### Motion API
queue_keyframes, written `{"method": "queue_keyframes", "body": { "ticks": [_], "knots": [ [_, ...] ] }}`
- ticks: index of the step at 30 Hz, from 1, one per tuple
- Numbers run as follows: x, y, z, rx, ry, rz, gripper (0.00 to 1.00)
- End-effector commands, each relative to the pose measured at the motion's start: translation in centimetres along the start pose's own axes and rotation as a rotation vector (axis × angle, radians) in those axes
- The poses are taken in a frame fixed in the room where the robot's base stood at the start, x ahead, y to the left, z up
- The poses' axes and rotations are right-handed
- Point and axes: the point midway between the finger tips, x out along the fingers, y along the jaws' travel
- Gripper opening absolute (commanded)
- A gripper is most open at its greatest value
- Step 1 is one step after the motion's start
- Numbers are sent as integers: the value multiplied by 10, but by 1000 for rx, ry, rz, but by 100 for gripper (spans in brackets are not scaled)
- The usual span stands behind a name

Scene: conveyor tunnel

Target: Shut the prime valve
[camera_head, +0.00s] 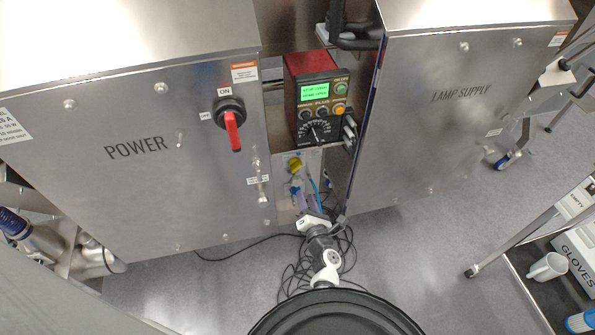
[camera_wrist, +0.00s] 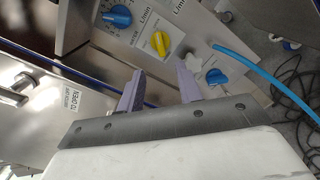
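A small valve panel (camera_head: 310,165) sits low in the gap between two steel cabinets. In the wrist view it has a yellow knob (camera_wrist: 160,43), a blue knob (camera_wrist: 117,16) at upper left, another blue knob (camera_wrist: 216,76) at lower right, and a whitish fitting (camera_wrist: 193,60) beside it. The head view also shows the yellow knob (camera_head: 295,165). I cannot read which knob is the prime valve. My gripper (camera_wrist: 160,68) is open, with two lavender fingers apart and nothing between them, just short of the panel below the yellow knob. It also shows in the head view (camera_head: 305,203).
A red-cased controller (camera_head: 316,100) with a lit green screen is above the panel. The POWER cabinet (camera_head: 130,175) with its red switch (camera_head: 232,130) stands left, the LAMP SUPPLY cabinet (camera_head: 440,120) right. A blue hose (camera_wrist: 262,68) leaves the panel; black cables (camera_head: 300,270) lie on the floor.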

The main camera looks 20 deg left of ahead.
Motion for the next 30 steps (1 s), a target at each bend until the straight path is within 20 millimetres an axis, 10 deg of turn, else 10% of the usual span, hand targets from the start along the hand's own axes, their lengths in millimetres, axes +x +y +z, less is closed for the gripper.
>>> {"method": "queue_keyframes", "body": {
  "ticks": [15,30],
  "knots": [
    [98,0,0,-3,-1,2,35],
    [111,0,0,-3,0,0,34]
  ]
}}
